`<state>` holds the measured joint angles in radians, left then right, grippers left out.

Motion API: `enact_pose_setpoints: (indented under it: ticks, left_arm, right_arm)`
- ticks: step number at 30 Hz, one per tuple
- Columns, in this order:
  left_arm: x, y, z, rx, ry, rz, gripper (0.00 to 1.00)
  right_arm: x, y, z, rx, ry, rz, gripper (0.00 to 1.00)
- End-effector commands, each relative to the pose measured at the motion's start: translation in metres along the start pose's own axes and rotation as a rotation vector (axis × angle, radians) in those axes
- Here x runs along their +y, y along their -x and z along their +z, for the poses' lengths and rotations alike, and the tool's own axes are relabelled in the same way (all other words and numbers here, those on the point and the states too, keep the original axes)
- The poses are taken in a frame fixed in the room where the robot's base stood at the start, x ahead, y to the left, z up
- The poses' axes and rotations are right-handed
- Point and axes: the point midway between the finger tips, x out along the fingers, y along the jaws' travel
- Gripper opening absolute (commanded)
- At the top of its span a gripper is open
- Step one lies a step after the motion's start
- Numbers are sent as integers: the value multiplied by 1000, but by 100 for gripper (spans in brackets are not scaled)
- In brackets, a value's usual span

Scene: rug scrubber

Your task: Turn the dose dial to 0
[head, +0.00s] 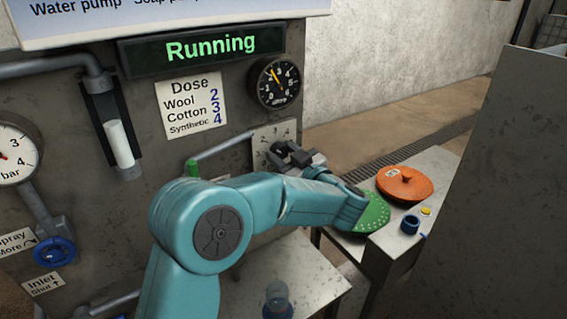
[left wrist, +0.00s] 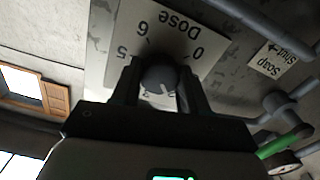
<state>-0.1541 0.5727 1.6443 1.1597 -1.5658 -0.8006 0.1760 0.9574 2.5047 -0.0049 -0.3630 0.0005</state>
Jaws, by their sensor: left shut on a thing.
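The dose dial (left wrist: 160,78) is a dark round knob on a pale plate marked "Dose" (left wrist: 180,22), which appears upside down in the left wrist view. The plate shows 0, 6 and 5; other numbers are partly hidden by my fingers. A light pointer mark on the knob is at its lower right, away from the 0 at upper right. My left gripper (left wrist: 158,82) is shut on the knob, one finger on each side. In the head view, my left gripper (head: 293,157) is at the dial plate (head: 268,135) and hides the knob. My right gripper is not in view.
A green display (head: 188,48) reads "Running". A dose card (head: 191,104) lists Wool 2, Cotton 3, Synthetic 4. A round gauge (head: 274,83) sits above the dial. A bench (head: 400,250) with an orange disc (head: 404,184) and green perforated disc (head: 373,213) stands at right.

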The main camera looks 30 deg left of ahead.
Motion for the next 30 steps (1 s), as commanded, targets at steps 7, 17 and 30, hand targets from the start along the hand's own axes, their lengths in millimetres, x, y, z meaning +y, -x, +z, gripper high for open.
enact_pose_setpoints:
  ticks: [7,17,30]
  left_arm:
    - [-1,0,4,3,238,1,13]
    - [-1,0,4,3,552,1,13]
    - [-1,0,4,3,969,1,13]
  right_arm:
    - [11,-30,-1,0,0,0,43]
    - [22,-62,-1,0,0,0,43]
    - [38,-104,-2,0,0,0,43]
